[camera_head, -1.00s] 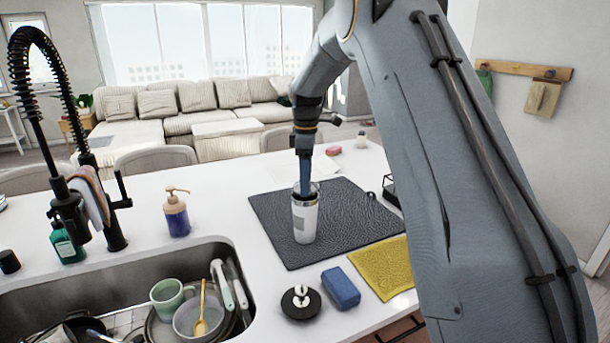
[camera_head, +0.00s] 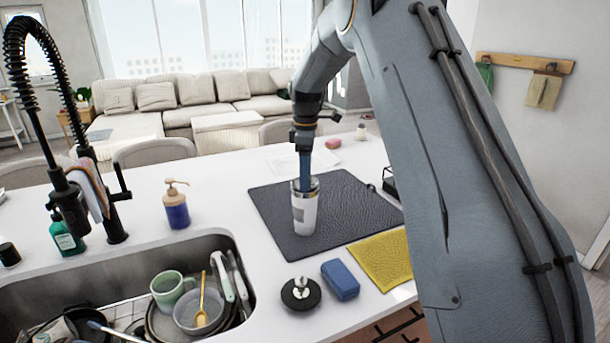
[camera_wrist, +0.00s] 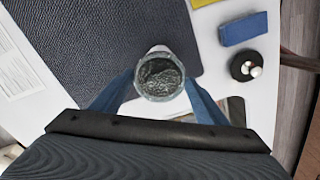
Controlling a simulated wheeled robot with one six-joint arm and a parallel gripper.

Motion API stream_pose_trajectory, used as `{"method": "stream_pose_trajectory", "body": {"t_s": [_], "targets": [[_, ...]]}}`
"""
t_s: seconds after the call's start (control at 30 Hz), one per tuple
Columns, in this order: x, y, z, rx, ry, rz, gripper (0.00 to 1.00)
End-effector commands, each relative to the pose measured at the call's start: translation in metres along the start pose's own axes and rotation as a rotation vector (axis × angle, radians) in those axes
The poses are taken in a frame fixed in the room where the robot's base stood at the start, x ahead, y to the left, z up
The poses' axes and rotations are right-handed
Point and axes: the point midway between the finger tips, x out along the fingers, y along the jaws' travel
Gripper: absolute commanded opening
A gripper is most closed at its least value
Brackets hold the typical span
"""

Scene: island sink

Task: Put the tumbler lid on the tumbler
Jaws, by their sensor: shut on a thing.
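The tumbler (camera_head: 305,218) is a pale cup with a grey patch and stands upright on the dark mat. My gripper (camera_head: 305,187) points down at its top. In the wrist view, the blue fingers of my gripper (camera_wrist: 160,88) are closed on both sides of a round, clear-rimmed piece, which appears to be the tumbler lid (camera_wrist: 160,77). Its mottled grey middle faces the camera. The lid is at the tumbler's mouth, but I cannot tell whether it is fully seated. Most of the tumbler is hidden below it in the wrist view.
The dark mat (camera_head: 345,205) lies under the tumbler. A blue sponge (camera_head: 340,280), a black disc with a pale knob (camera_head: 300,294) and a yellow cloth (camera_head: 385,259) lie in front. A soap dispenser (camera_head: 176,207) and a sink (camera_head: 236,247) with dishes are left.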

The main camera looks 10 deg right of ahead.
Motion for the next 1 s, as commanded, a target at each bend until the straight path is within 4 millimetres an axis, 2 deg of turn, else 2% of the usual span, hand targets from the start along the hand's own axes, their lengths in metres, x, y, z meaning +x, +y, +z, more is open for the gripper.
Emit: {"method": "stream_pose_trajectory", "body": {"t_s": [1.0], "targets": [[0.005,0.0001,-0.0003,0.0,0.0,0.0,0.46]]}}
